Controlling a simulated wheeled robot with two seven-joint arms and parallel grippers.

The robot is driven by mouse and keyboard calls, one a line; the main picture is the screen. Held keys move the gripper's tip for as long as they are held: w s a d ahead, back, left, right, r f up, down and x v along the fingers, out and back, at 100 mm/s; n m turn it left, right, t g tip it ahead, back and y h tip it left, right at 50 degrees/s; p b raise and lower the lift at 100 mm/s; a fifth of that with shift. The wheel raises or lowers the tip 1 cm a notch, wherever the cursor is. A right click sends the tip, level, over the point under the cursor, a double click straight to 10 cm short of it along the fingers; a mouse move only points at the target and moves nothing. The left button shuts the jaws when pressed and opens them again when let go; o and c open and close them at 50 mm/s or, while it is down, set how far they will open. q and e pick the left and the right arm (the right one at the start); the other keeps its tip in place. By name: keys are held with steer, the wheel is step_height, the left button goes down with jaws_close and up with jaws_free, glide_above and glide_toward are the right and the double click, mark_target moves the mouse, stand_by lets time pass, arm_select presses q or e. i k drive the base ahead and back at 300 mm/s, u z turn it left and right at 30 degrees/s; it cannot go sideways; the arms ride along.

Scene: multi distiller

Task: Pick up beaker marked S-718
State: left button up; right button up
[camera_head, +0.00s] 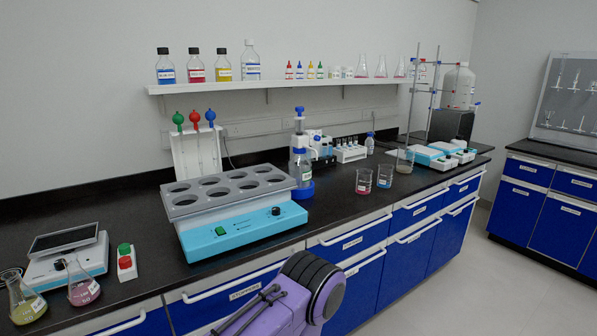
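Two small glass beakers stand side by side near the front edge of the black bench, right of its middle. One beaker (363,182) holds a pink-red liquid, and the beaker to its right (385,177) holds a blue liquid. Both have pale labels too small to read, so I cannot tell which is S-718. Another glass vessel, perhaps a beaker (405,163), stands farther right by the metal stand. A purple and black part of my arm shows at the bottom middle, in front of the drawers. Neither gripper shows.
A multi-well water bath (240,234) stands left of the beakers, with a blue-capped bottle device (301,165) beside it. Flasks (82,285) and a scale (69,262) are at far left. Hot plates (425,158) stand at right. Bench around the beakers is mostly clear.

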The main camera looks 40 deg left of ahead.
mark_target(386, 170)
steer(key=u, duration=0.55)
steer(key=i, duration=1.45)
steer(key=u, duration=0.45)
